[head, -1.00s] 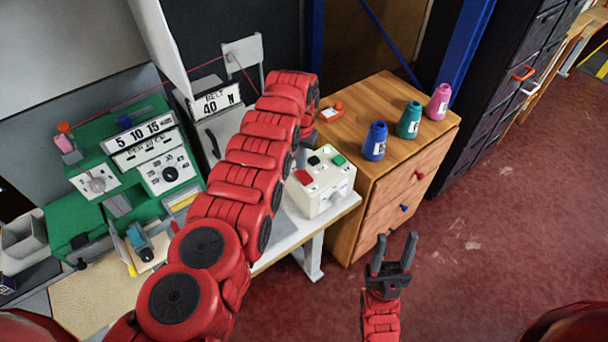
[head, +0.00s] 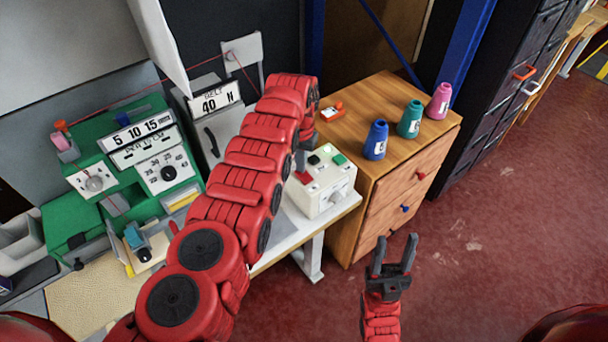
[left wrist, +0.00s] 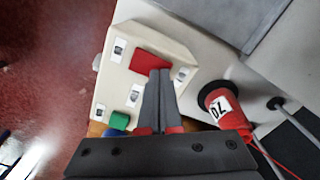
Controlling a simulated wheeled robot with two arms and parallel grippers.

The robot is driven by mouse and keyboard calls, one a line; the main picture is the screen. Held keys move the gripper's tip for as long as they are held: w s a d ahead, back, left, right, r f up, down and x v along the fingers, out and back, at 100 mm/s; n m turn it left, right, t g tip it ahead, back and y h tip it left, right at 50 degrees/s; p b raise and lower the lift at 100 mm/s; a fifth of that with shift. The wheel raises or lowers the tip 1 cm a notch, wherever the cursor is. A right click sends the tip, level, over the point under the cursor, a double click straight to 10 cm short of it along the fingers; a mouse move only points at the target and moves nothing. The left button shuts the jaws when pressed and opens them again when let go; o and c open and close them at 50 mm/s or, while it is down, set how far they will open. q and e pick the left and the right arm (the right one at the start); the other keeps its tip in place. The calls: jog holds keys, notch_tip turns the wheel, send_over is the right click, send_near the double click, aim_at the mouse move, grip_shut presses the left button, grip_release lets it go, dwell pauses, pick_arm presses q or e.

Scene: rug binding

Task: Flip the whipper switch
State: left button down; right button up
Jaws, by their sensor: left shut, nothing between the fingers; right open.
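A white control box (head: 322,194) stands on the bench end. I cannot read which is the whipper switch. My left gripper (head: 300,160) is shut and empty, pointing down just behind the red switch, partly hidden by my arm. In the left wrist view its fingertips (left wrist: 160,73) overlap the edge of the red switch (left wrist: 150,63); contact is unclear. My right gripper (head: 394,256) is open and empty over the floor.
A red cone (left wrist: 225,107) with a label stands close beside the box. The green machine (head: 138,160) is at left. The floor at right is clear.

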pick_arm(q)
jog(key=shift+f, duration=0.25)
jog(key=shift+r, duration=0.15)
notch_tip(320, 180, up, 5)
jog(key=p, duration=0.4)
jog(key=shift+p, duration=0.3)
jog(key=shift+r+p, duration=0.45)
jog(key=shift+r, duration=0.45)
